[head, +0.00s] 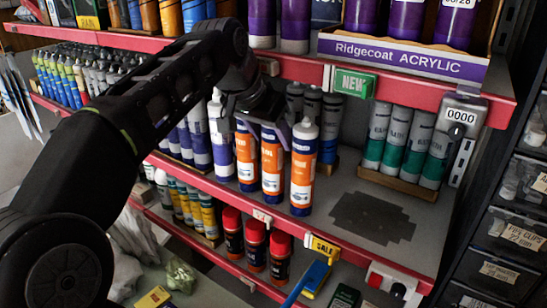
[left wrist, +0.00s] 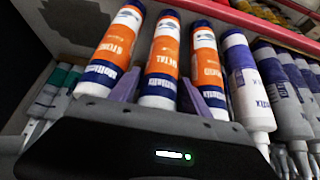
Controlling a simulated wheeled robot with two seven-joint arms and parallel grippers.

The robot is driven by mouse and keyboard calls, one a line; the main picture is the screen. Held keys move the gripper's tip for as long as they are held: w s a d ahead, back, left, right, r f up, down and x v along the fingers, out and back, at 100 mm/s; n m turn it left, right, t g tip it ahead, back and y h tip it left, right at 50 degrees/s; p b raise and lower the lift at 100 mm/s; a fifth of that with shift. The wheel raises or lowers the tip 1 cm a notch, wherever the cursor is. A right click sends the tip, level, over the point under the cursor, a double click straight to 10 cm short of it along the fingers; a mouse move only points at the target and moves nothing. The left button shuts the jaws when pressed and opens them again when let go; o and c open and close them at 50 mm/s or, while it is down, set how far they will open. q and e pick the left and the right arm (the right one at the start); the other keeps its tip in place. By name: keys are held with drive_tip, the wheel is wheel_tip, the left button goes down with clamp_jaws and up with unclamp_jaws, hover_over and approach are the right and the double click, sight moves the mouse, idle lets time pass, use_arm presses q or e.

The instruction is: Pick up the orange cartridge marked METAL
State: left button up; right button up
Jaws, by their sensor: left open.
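Three orange, white and blue cartridges stand upright in a row on the middle shelf. The middle one (head: 272,165) reads METAL in the left wrist view (left wrist: 161,60), where the picture is upside down. Its orange neighbours stand close on either side, at right (head: 303,170) and at left (head: 247,160) in the head view. My left gripper (head: 264,128) is open at the upper part of the METAL cartridge. In the left wrist view its purple fingers (left wrist: 158,92) sit on either side of that cartridge, in the gaps to its neighbours. Contact cannot be told. My right gripper is not in view.
Purple and white cartridges (head: 221,145) stand left of the orange row. Grey and green ones (head: 399,150) stand at the right. A bare dark patch (head: 372,218) lies right of the orange row. The upper shelf's red edge (head: 300,68) overhangs the gripper area.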

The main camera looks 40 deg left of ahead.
use_arm(q)
drive_tip(key=x, duration=0.3)
drive_tip(key=shift+w, duration=0.35)
drive_tip(key=shift+c, duration=0.3)
clamp_jaws()
idle(0.3)
